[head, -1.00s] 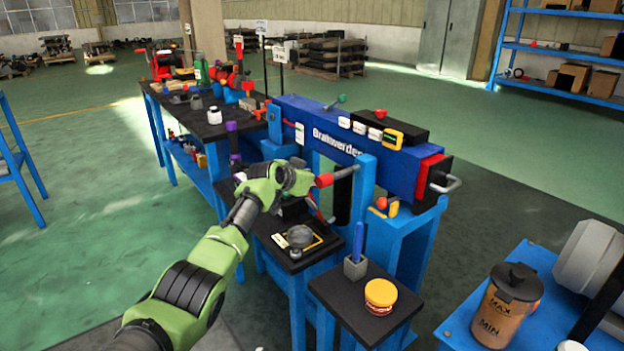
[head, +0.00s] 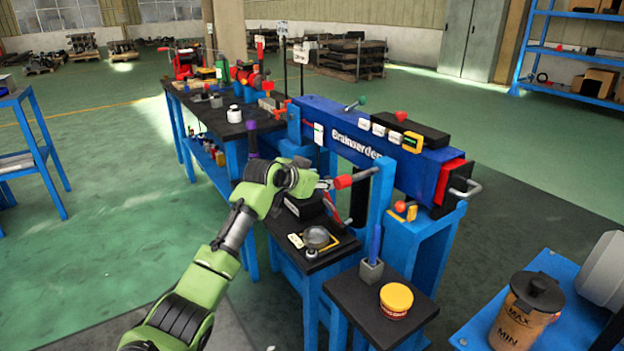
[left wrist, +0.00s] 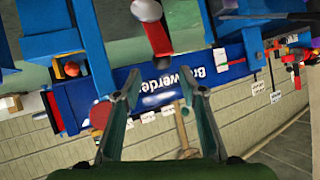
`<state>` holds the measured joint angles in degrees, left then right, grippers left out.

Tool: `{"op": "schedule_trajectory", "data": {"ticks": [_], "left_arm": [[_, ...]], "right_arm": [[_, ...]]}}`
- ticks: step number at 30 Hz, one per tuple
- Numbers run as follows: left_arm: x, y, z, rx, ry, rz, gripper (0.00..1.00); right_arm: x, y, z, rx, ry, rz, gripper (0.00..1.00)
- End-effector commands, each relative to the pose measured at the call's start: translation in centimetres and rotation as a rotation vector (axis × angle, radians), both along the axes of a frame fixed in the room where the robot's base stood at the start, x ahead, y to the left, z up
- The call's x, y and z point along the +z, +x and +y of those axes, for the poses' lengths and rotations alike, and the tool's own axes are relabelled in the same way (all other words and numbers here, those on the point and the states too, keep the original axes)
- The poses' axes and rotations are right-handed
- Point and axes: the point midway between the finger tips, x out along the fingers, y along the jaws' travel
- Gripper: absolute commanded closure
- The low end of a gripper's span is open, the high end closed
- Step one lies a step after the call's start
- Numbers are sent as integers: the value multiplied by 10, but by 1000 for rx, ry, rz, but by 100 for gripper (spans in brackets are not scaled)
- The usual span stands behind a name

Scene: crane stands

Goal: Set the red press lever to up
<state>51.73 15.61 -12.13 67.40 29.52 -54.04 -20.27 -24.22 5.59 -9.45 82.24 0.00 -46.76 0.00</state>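The red press lever (head: 352,178) is a red grip on a metal rod. It sticks out leftward from the blue upright of the press (head: 338,140), slightly tilted with its free end lower. In the left wrist view the red grip (left wrist: 157,38) shows just beyond my fingertips. My left gripper (head: 324,185) is at the grip's free end in the head view. In the left wrist view my left gripper (left wrist: 160,74) has its fingers apart with nothing between them. Whether a finger touches the grip I cannot tell. My right gripper is not in view.
A black side table (head: 345,302) holds a yellow-lidded jar (head: 396,298) and a pen holder (head: 371,271). Another small table below my gripper holds a round grey part (head: 316,237). A brown jug (head: 522,312) stands at lower right. Open green floor lies left.

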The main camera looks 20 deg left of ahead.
Motion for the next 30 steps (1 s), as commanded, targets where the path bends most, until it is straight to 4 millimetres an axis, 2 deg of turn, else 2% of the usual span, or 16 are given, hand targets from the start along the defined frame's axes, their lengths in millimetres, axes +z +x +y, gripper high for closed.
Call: {"op": "schedule_trajectory", "data": {"ticks": [9, 22, 23, 27, 30], "left_arm": [[18, -34, 7, -1, 1, -1, 62], [22, -42, 8, -1, -2, 0, 62], [22, -42, 8, -1, -1, -1, 65], [11, -47, 5, -3, 1, 13, 100], [-13, -58, -6, -14, -11, 33, 100]], "right_arm": [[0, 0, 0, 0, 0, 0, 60], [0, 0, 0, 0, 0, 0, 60], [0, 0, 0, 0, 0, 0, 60], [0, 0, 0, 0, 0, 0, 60], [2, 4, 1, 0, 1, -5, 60]]}}
